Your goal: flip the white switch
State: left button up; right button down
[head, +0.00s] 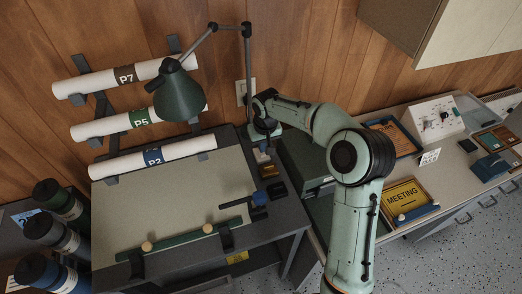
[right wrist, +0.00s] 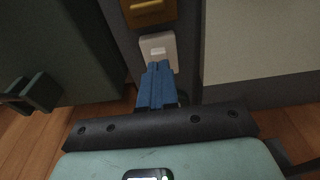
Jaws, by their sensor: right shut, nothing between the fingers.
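The white switch (right wrist: 158,48) is a small pale plate with a raised rocker in the right wrist view. In the head view the switch (head: 262,157) sits on the dark strip at the right of the drawing board. My right gripper (right wrist: 158,66) has its blue fingers together and empty, with the tips at the near edge of the white plate. I cannot tell whether they touch it. In the head view the right gripper (head: 261,147) is small, beside the lamp's foot. My left gripper is not in view.
A green cabinet (head: 300,160) is to the right. A wall plate (head: 241,95) is behind.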

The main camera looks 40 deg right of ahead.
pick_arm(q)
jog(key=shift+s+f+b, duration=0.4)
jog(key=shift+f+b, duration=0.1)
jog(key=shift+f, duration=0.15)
pick_arm(e)
jog(key=shift+f, duration=1.05)
dwell(0.4)
jog(key=shift+r+p, duration=1.7)
jog(key=shift+r, duration=1.9)
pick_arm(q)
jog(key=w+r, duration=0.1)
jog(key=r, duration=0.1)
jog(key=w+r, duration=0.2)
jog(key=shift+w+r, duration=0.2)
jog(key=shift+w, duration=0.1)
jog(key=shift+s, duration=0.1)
pick_arm(e)
jog(key=shift+f, duration=0.1)
